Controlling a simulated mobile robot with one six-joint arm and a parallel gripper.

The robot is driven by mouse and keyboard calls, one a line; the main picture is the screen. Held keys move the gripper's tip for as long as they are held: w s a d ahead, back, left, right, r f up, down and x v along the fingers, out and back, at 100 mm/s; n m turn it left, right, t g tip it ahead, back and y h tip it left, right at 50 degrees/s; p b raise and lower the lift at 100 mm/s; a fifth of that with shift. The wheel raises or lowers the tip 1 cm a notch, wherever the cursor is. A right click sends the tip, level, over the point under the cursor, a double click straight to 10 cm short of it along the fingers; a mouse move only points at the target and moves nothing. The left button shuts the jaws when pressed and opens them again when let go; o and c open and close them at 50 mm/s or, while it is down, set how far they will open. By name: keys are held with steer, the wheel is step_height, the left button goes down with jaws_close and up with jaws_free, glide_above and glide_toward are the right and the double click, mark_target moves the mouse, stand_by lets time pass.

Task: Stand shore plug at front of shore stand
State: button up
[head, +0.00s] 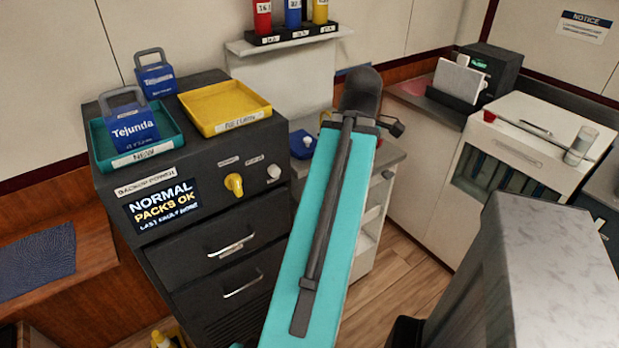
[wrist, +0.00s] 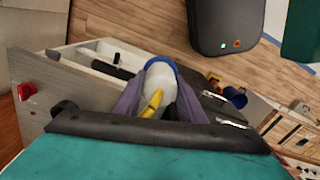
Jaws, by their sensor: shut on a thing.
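In the wrist view my gripper (wrist: 157,104) is shut on a white, rounded piece with a blue ring and a yellow part, which looks like the shore plug (wrist: 161,74). The plug sits between the two purple-grey fingers, and the dark wrist edge hides part of the grip. In the head view my own arm hides the gripper and the plug. A small blue item with a white top (head: 303,143) is on the grey counter just left of my arm. I cannot tell whether it is the shore stand.
A black cabinet (head: 205,270) with drawers stands at the left, bearing a teal tray (head: 142,154) and a yellow tray (head: 241,121). A shelf (head: 290,42) holds red, blue and yellow bottles. A white cabinet (head: 505,150) stands at the right. Bare wood floor (head: 390,295) shows between.

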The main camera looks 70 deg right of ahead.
steer(key=shift+w, duration=0.3)
steer(key=shift+w, duration=0.15)
steer(key=shift+w+d, duration=0.1)
steer(key=shift+d, duration=0.05)
steer(key=shift+w+d+r+p, duration=0.2)
steer(key=shift+w+p, duration=0.1)
steer(key=shift+p, duration=0.55)
steer(key=w+d+f+p, duration=0.1)
steer(key=w+d+p, duration=0.7)
steer(key=w, duration=0.3)
steer(key=shift+f+p, duration=0.4)
steer(key=shift+p, duration=0.15)
